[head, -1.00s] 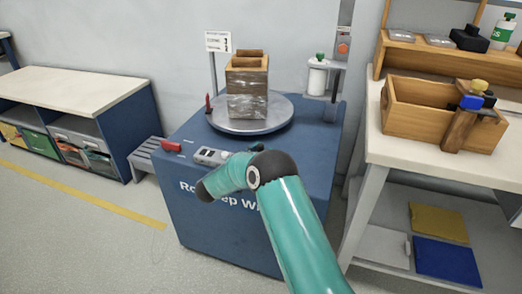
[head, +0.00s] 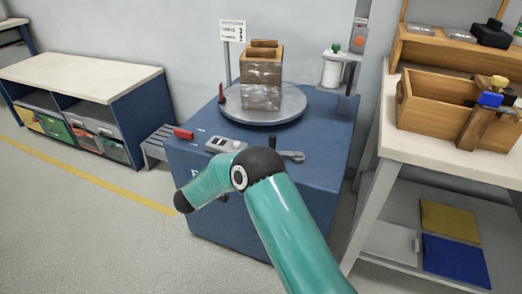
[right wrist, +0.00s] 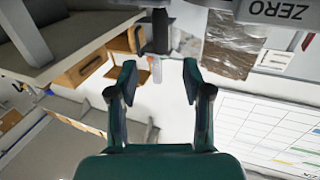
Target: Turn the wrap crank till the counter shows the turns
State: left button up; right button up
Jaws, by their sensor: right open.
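The crank (head: 290,156), a grey arm with an upright black handle (head: 273,143), sits on top of the blue wrapping machine (head: 330,130). A film-wrapped wooden box (head: 261,90) stands on its round turntable (head: 285,112). The white counter sign (head: 233,31) stands behind at left; its digits are too small to read surely. My right arm covers the machine's front, and its gripper is hidden in the head view. In the right wrist view my right gripper (right wrist: 158,72) is open and empty. A dark upright, seemingly the crank handle (right wrist: 160,30), is beyond the fingertips, apart from them.
A red switch (head: 183,133) and a small grey control box (head: 225,145) are on the machine's near left edge. A workbench (head: 440,150) with a wooden crate is at right. A low step (head: 158,143) stands at left.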

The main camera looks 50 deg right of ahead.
jog(key=shift+a, duration=0.9)
